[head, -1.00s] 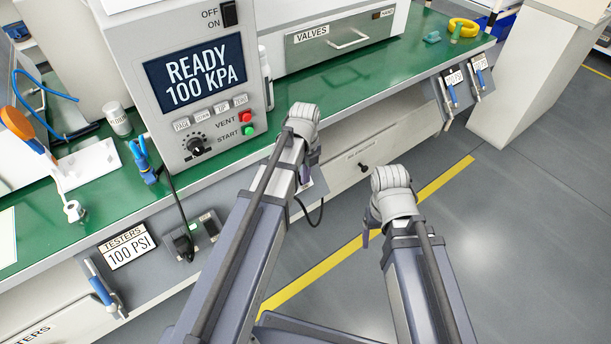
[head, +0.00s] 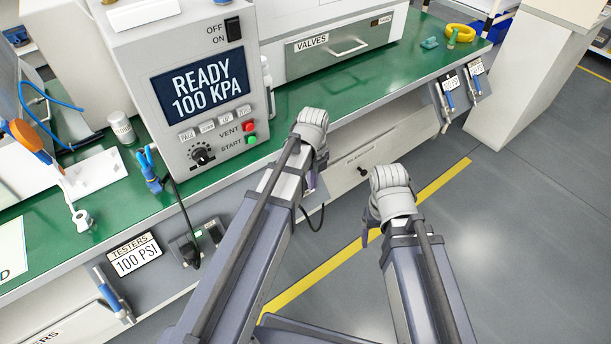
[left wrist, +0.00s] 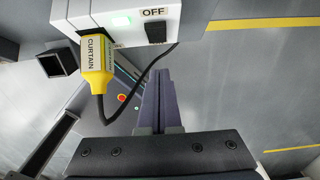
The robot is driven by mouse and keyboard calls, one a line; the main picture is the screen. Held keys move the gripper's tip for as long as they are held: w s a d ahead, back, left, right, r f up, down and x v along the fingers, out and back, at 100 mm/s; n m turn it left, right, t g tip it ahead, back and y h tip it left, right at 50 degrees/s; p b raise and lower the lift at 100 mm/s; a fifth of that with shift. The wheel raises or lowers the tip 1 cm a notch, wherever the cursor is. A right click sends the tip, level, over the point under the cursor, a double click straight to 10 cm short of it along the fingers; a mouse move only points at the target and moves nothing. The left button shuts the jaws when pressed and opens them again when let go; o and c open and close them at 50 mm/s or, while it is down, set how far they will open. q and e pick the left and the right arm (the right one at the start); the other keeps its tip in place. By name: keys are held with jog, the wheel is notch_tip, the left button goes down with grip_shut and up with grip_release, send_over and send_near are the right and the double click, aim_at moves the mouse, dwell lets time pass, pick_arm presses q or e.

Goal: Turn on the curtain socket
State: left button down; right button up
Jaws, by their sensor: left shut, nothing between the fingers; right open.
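In the left wrist view a white socket box (left wrist: 187,22) is at the top. A yellow plug labelled CURTAIN (left wrist: 97,68) sits in it, with a black cable. In the head view my left arm mostly hides this box; a loop of black cable (head: 318,224) shows. My right gripper (head: 366,238) shows only in part below its wrist, over the floor.
The press's control box (head: 205,90) reading READY 100 KPA stands on the green bench (head: 290,105). Another socket (head: 207,236) with a black plug is on the bench front near the TESTERS sign (head: 134,255). The floor (head: 510,240) at right is clear.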

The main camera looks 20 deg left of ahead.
pick_arm(q)
notch_tip(320, 180, up, 10)
jog(key=s+d+p, duration=0.1)
jog(key=d+p, duration=0.1)
jog(key=p, duration=0.7)
jog(key=shift+s+r, duration=0.2)
jog(key=s+d+r+n+p, duration=0.3)
jog(key=s+r+n+p, duration=0.3)
jog(key=n, duration=0.5)
jog(key=s+d+r+n+y+p, duration=0.1)
jog(key=s+d+r+n+p, duration=0.2)
jog(key=n, duration=0.7)
jog(key=shift+s+d+r+n+p, duration=0.35)
jog(key=shift+s+r+n+p, duration=0.05)
jog(key=shift+s+r+p, duration=1.05)
jog(key=shift+f, duration=0.1)
